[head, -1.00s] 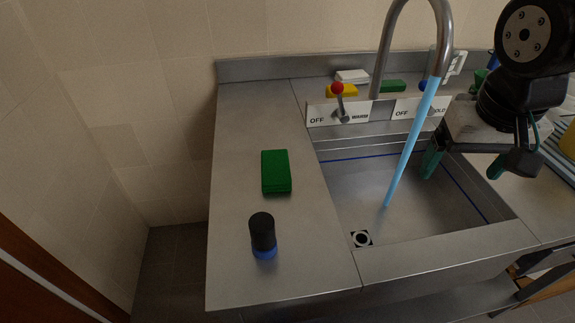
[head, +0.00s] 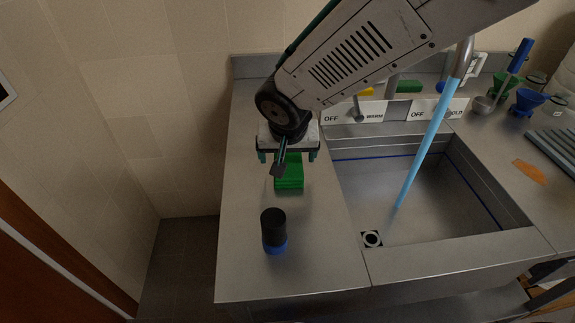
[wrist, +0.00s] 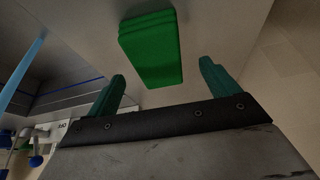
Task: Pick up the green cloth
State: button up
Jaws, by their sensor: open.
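The green cloth (head: 289,184) is a folded, block-shaped stack lying on the steel counter left of the sink. In the head view its far part is hidden by my gripper (head: 288,158). In the wrist view the cloth (wrist: 151,48) shows ahead of the fingertips, roughly between their lines. My gripper (wrist: 160,80) is open and empty, with its two teal fingers apart. It is above the far end of the cloth; the fingers do not enclose it in the wrist view.
A black bottle with a blue base (head: 274,232) stands in front of the cloth. The sink (head: 440,190) is to the right, with blue water running from the tap (head: 464,58). Another green block (head: 408,87) lies behind the sink. An orange piece (head: 529,172) lies on the right counter.

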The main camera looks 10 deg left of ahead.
aim_at(288, 161)
jog(key=x, duration=0.4)
jog(key=shift+w+f, duration=0.15)
jog(key=c, duration=1.1)
jog(key=shift+o, duration=0.2)
notch_tip(288, 161, up, 10)
jog(key=o, duration=0.3)
jog(key=shift+c, duration=1.1)
